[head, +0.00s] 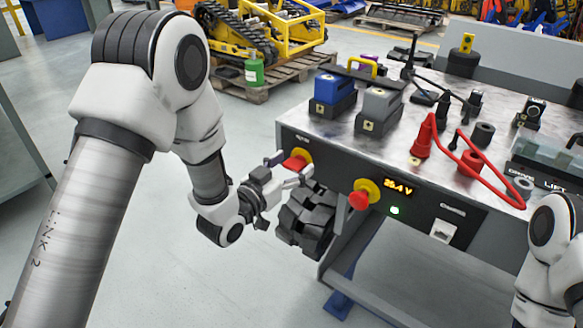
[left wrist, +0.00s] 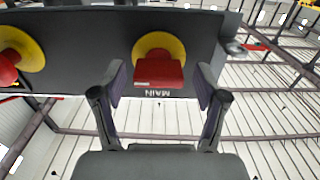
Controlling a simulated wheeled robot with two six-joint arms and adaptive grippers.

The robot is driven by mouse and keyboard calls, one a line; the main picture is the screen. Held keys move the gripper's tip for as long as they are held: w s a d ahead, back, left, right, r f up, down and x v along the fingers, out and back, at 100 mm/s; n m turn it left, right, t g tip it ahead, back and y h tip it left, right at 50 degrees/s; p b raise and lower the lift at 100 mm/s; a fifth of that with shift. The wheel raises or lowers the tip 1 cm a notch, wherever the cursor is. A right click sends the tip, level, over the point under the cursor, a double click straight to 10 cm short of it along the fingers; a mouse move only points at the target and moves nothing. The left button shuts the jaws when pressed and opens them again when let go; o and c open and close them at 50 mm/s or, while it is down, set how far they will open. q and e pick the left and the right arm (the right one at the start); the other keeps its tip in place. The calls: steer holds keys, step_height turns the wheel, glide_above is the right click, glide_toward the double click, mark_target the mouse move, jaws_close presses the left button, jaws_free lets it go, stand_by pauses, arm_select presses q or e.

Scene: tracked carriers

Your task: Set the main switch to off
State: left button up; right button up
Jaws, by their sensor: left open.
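The main switch (head: 297,161) is a red handle on a round yellow plate, on the front panel's left part. In the left wrist view, the main switch (left wrist: 158,71) shows close up, its red handle lying crosswise, with the upside-down word MAIN beside it. My left gripper (head: 288,169) is open in front of the switch. In the left wrist view, its fingers stand on either side of the red handle, with gaps visible; I cannot tell how far the tips reach along it. My right gripper is out of view.
A red mushroom button (head: 359,200) on yellow is right of the switch. A lit voltage display (head: 398,187) and green lamp (head: 394,211) are beyond it. The bench top (head: 392,140) carries blue and grey blocks and a red cable. Black tracks (head: 306,218) hang below the panel.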

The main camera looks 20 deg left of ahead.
arm_select(q)
steer(key=c, duration=1.2)
steer(key=shift+o, duration=0.2)
steer(key=shift+r+n, duration=0.1)
steer(key=shift+n, duration=0.2)
steer(key=n+p, duration=0.2)
steer(key=n, duration=0.1)
steer(key=n+p, duration=0.2)
steer(key=n, duration=0.2)
steer(key=shift+w+a+n+p, duration=0.1)
steer(key=shift+n+p, duration=0.25)
steer(key=shift+n, duration=0.05)
steer(key=n+p, duration=0.2)
steer(key=n, duration=0.3)
steer(key=shift+p, duration=0.35)
steer(key=shift+f+n+p, duration=0.15)
steer(key=shift+n+p, duration=0.3)
steer(key=shift+n, duration=0.65)
steer(key=shift+f+n+p, duration=0.1)
steer(key=shift+n+p, duration=0.3)
steer(key=shift+n, duration=0.7)
